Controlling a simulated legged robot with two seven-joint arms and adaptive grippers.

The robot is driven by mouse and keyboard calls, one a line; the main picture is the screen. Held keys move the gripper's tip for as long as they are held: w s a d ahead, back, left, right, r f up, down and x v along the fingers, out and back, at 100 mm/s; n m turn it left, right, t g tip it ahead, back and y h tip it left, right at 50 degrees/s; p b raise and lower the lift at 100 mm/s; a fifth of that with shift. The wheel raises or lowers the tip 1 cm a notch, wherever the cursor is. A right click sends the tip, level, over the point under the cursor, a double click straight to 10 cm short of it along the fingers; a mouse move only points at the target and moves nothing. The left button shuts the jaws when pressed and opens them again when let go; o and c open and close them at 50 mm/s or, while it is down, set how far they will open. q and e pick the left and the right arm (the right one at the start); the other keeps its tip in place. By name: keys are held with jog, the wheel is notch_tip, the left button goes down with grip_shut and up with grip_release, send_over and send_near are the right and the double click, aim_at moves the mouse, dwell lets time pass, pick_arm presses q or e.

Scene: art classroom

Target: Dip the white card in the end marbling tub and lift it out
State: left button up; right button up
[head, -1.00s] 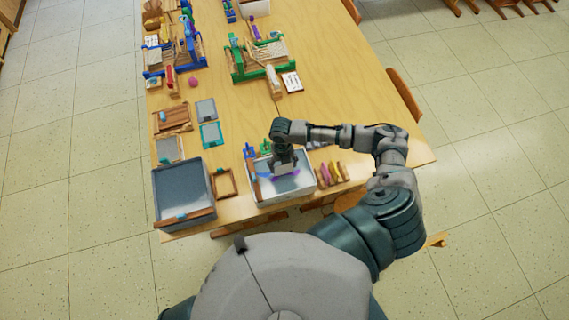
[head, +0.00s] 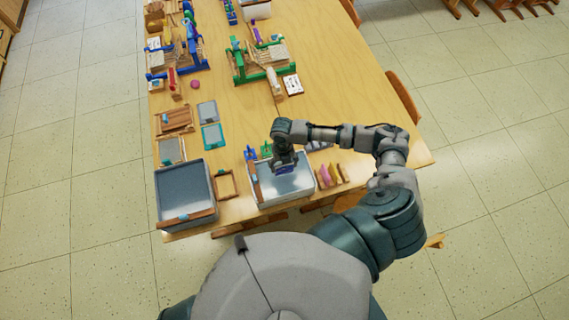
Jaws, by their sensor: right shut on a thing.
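The marbling tub (head: 299,197) is a white-walled tub with a grey-blue surface inside, near the front end of the table. My right gripper (head: 284,160) is over the back part of this tub, pointing down, shut on the card (head: 286,169). Only a small part of the card shows below the fingers. It looks blue-purple, not plain white. The gripper hides the rest, and I cannot tell whether its lower edge touches the liquid. My left gripper is not in view.
A grey vat (head: 187,185) with a wooden bar stands left of the tub, with a wooden frame (head: 225,184) between them. Looms (head: 262,62) stand farther back. The table's right middle is clear.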

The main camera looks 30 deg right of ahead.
dwell(0.4)
notch_tip(320, 180, up, 6)
jog(key=shift+f+p, duration=0.2)
jog(key=shift+p, duration=0.25)
jog(key=shift+d, duration=0.15)
dwell(0.5)
